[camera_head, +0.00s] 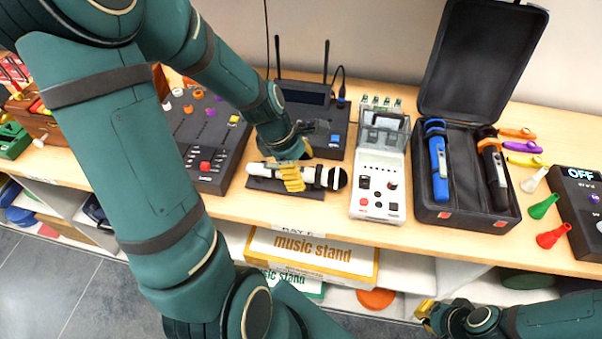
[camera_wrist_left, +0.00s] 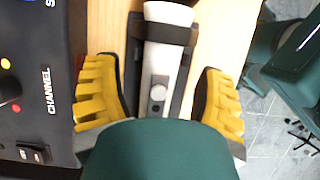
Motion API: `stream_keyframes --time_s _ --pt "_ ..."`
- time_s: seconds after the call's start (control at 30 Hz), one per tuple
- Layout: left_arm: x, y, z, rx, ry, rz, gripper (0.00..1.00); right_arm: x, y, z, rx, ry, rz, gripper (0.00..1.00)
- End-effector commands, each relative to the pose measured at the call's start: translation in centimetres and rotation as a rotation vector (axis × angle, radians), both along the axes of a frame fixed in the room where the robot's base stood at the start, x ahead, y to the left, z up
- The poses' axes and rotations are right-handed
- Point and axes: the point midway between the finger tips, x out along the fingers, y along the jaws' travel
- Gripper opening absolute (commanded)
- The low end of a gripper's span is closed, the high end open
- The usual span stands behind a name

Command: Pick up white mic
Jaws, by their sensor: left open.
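The white mic (camera_head: 310,174) lies across a dark holder (camera_head: 270,186) near the shelf's front edge, with a black band towards its right end. My left gripper (camera_head: 292,172) is over the mic's middle and hides part of it. In the left wrist view the mic (camera_wrist_left: 161,62) runs between the two yellow fingers of my left gripper (camera_wrist_left: 158,100), which are open with a gap on each side. The near end of the mic is hidden by my gripper's body there. My right gripper (camera_head: 427,314) is low at the front right, away from the mic; its opening is unclear.
A black mixer (camera_head: 215,150) stands left of the mic, and a black receiver with antennas (camera_head: 312,105) stands behind it. A white device (camera_head: 379,185) is close on the right. An open black case (camera_head: 462,200) with blue and orange-topped mics stands further right.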

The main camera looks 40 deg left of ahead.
Motion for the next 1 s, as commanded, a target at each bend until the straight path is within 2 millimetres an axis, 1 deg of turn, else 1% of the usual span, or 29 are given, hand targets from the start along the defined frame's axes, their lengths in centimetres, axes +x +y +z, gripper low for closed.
stream_keyframes --time_s 0.03,0.07,0.1,0.17,0.2,0.23,0.73,0.87,1.0 --pt "0.0 0.0 0.0 0.0 0.0 0.0 0.68 0.0 0.0 0.0 0.0 0.0 0.0 0.0" --pt "0.0 0.0 0.0 0.0 0.0 0.0 0.57 0.0 0.0 0.0 0.0 0.0 0.0 0.0" --pt "0.0 0.0 0.0 0.0 0.0 0.0 0.43 0.0 0.0 0.0 0.0 0.0 0.0 0.0" --pt "0.0 0.0 0.0 0.0 0.0 0.0 0.22 0.0 0.0 0.0 0.0 0.0 0.0 0.0" --pt "0.0 0.0 0.0 0.0 0.0 0.0 0.08 0.0 0.0 0.0 0.0 0.0 0.0 0.0" --pt "0.0 0.0 0.0 0.0 0.0 0.0 0.0 0.0 0.0 0.0 0.0 0.0 0.0 0.0" --pt "0.0 0.0 0.2 -0.001 0.002 -0.001 0.0 0.0 0.0 0.1 0.0 -0.001 0.0 0.0" --pt "0.0 0.0 1.7 0.001 -0.002 0.0 0.0 0.2 0.0 0.7 -0.001 -0.004 -0.004 0.0" --pt "0.1 0.0 4.5 0.002 -0.005 -0.002 0.0 0.5 -0.1 1.8 -0.002 -0.011 -0.008 0.0"
